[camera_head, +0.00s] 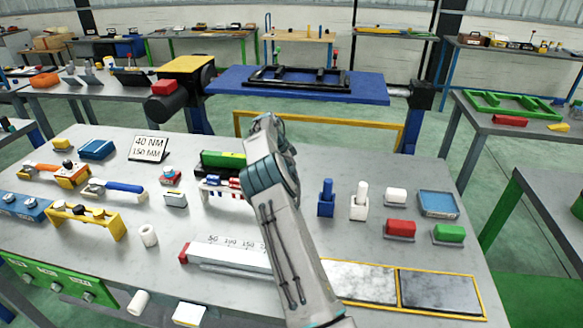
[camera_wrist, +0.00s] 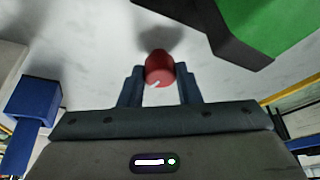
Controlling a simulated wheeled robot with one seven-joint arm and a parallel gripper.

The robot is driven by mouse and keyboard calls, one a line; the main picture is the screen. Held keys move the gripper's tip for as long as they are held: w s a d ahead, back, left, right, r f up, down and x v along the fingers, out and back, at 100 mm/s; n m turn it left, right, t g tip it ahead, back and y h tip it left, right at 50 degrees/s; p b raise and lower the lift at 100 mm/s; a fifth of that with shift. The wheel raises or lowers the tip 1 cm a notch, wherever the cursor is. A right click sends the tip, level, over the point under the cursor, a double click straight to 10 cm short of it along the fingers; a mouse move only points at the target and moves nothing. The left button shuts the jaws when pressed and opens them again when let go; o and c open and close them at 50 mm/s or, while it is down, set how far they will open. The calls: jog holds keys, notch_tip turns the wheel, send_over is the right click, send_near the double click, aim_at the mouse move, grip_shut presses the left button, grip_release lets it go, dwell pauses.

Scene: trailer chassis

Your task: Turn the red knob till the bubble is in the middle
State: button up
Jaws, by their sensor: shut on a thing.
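The red knob (camera_wrist: 160,64) shows in the wrist view, with a small white mark on its near edge. My gripper (camera_wrist: 159,70) has one finger on each side of it and is shut on it. In the head view my arm hides the knob and the fingertips. A green block with a black base (camera_head: 223,161) stands just left of my arm in the head view; a green and black body also shows at the wrist view's upper right (camera_wrist: 262,28). I cannot make out a bubble or its vial in either view.
The grey bench (camera_head: 120,190) is crowded. Left of my arm are a label sign (camera_head: 149,148), a blue-handled tool (camera_head: 117,187) and a yellow rack (camera_head: 84,219). Right of it are blue (camera_head: 326,199) and white (camera_head: 359,203) upright pieces, and red (camera_head: 400,228) and green (camera_head: 448,233) blocks.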

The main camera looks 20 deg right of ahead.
jog(key=shift+m, duration=0.5)
jog(key=o, duration=1)
jog(key=shift+c, duration=0.2)
jog(key=p+v, duration=0.1)
jog(key=v, duration=1.2)
jog(key=shift+w+r+p, duration=0.2)
jog(key=shift+r+p, duration=0.1)
jog(key=shift+r, duration=0.05)
